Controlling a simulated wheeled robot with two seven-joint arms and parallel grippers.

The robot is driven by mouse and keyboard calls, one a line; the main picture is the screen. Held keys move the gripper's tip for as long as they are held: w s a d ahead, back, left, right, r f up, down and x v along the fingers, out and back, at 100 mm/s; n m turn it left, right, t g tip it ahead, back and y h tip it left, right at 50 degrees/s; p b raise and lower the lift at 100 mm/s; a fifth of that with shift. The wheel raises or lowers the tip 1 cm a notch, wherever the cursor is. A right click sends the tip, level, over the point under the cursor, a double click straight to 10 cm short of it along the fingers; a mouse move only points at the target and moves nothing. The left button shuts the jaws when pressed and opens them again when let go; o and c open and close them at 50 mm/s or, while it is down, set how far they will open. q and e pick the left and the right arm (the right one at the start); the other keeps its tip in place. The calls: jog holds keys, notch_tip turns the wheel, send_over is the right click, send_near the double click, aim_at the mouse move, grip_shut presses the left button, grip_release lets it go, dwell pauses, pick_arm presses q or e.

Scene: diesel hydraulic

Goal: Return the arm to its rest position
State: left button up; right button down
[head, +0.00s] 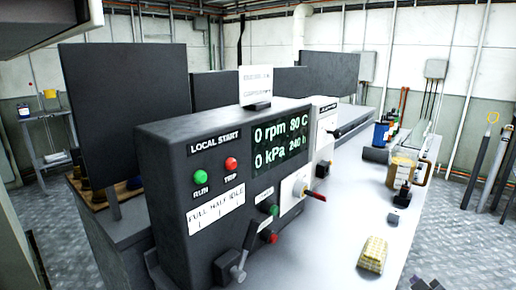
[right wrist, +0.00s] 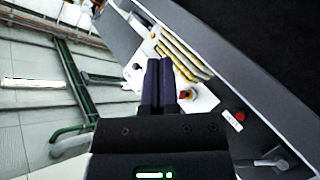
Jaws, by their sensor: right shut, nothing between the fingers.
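My right gripper (head: 426,284) shows only as dark purple fingertips at the bottom edge of the head view, right of the console and below the yellow block on the bench. In the right wrist view its two dark fingers (right wrist: 158,82) lie side by side, shut, with nothing between them. Most of the right arm is out of the picture. My left gripper is not in the head view.
A dark control console (head: 222,165) with a lit display (head: 281,143) and levers stands left of the grey bench (head: 340,215). Floor shows at right.

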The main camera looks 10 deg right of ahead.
jog(key=s+a+f+m+g+y, duration=0.1)
jog(key=s+a+f+g, duration=0.3)
jog(key=s+f, duration=0.8)
jog(key=s+a+f+m+g, duration=0.1)
jog(key=s+a+f+g, duration=0.3)
jog(key=s+f, duration=0.75)
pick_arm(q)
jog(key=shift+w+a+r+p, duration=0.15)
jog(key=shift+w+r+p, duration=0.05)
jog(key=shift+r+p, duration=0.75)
pick_arm(e)
jog(key=s+a+f+g+y, duration=0.1)
jog(key=s+a+f+g, duration=0.1)
jog(key=s, duration=0.5)
jog(key=s+a+f+g, duration=0.2)
jog(key=s+a+f, duration=0.1)
jog(key=s+a, duration=0.3)
jog(key=s+a+f+m+g+y, duration=0.1)
jog(key=s+a+f+g, duration=0.1)
jog(key=s+a, duration=0.3)
jog(key=shift+s+f+y, duration=0.3)
jog(key=shift+s+f, duration=0.5)
jog(key=shift+s, duration=1.45)
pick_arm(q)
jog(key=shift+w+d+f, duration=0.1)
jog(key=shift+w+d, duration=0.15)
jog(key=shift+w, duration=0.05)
